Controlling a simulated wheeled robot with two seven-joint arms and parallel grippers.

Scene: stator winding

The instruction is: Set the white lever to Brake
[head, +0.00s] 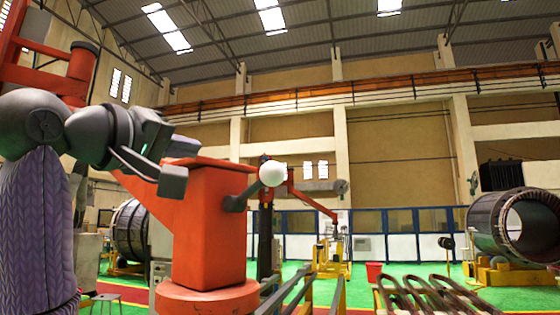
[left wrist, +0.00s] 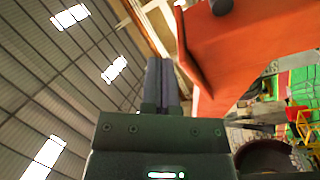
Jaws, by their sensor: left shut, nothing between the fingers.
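The white lever shows in the head view as a white ball knob (head: 272,173) on a dark grey rod (head: 238,201). The rod comes out of the right side of an orange-red machine column (head: 210,225) and slants up to the right. My left gripper (head: 174,180) is in front of the column's upper left, well left of the knob and apart from it. In the left wrist view its two fingers (left wrist: 161,80) are together and empty, beside the orange housing (left wrist: 235,60). The knob does not show there. No Brake marking is readable. My right gripper is out of view.
Yellow rails (head: 300,295) and several bent brown coils (head: 430,292) lie right of the column. A large stator ring (head: 515,222) stands at the far right. The air around the knob looks clear. Green floor lies beyond.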

